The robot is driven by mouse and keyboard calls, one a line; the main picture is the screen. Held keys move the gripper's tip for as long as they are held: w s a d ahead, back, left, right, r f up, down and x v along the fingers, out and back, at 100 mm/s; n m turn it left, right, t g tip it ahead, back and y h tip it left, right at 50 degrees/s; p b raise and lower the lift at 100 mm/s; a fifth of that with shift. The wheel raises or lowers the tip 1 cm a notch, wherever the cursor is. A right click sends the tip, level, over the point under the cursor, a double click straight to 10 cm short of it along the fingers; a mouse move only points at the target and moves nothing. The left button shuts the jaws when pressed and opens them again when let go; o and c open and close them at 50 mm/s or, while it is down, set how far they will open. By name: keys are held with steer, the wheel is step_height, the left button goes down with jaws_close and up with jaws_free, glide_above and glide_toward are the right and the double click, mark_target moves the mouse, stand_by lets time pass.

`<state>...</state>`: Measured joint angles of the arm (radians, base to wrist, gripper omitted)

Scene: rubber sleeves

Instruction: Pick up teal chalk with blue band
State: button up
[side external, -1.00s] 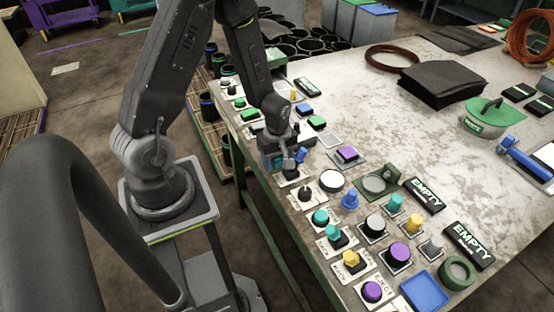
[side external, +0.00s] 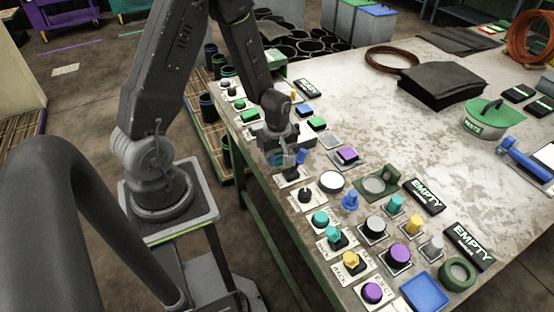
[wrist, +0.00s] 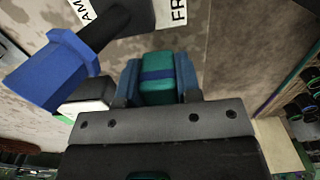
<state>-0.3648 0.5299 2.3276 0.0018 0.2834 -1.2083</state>
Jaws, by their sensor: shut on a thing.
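The teal chalk with a blue band (wrist: 158,78) sits between my gripper's two blue-grey fingers in the wrist view. My gripper (wrist: 158,84) is shut on it, with a finger against each side. In the side view my gripper (side external: 281,158) is over the table's near-left edge, beside the row of buttons and knobs. The chalk is small and mostly hidden there by the fingers. The gap between the chalk and the table is hard to judge.
A blue knob on a dark stem (wrist: 58,72) is close to the left of my gripper. Labelled buttons and knobs, such as a white button (side external: 332,181) and a purple one (side external: 347,155), crowd this edge. The table's middle (side external: 430,150) is largely clear.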

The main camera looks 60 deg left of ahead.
step_height(320, 180, up, 3)
steer(key=shift+f, duration=0.1)
steer(key=s+a+r, duration=0.6)
steer(key=s+a, duration=0.2)
steer(key=shift+a+r, duration=0.25)
steer(key=shift+r, duration=0.1)
steer(key=o, duration=0.3)
steer(key=shift+c, duration=1.1)
steer(key=shift+w, duration=0.1)
